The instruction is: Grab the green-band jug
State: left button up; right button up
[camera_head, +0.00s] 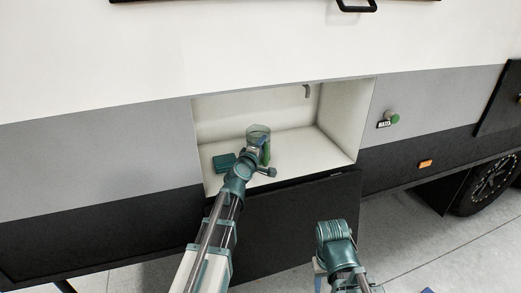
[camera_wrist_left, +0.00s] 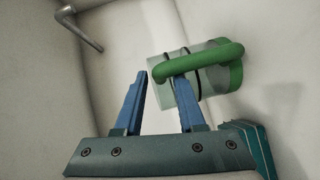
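The green-band jug (camera_head: 258,132) is a clear jug with a green handle, inside the open compartment in the head view. In the left wrist view the jug (camera_wrist_left: 214,80) appears tilted on its side, its green handle facing the camera. My left gripper (camera_wrist_left: 162,78) is open, with its two blue fingers apart. The right finger's tip overlaps the jug near the handle's end; I cannot tell whether they touch.
The compartment (camera_head: 338,148) has a pale floor and side walls close around my left arm. A grey hooked pipe (camera_wrist_left: 82,28) hangs at the back wall. The dark flap (camera_head: 305,215) hangs below the opening.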

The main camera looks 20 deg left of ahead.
pick_arm(q)
grip_shut()
dwell(1.1)
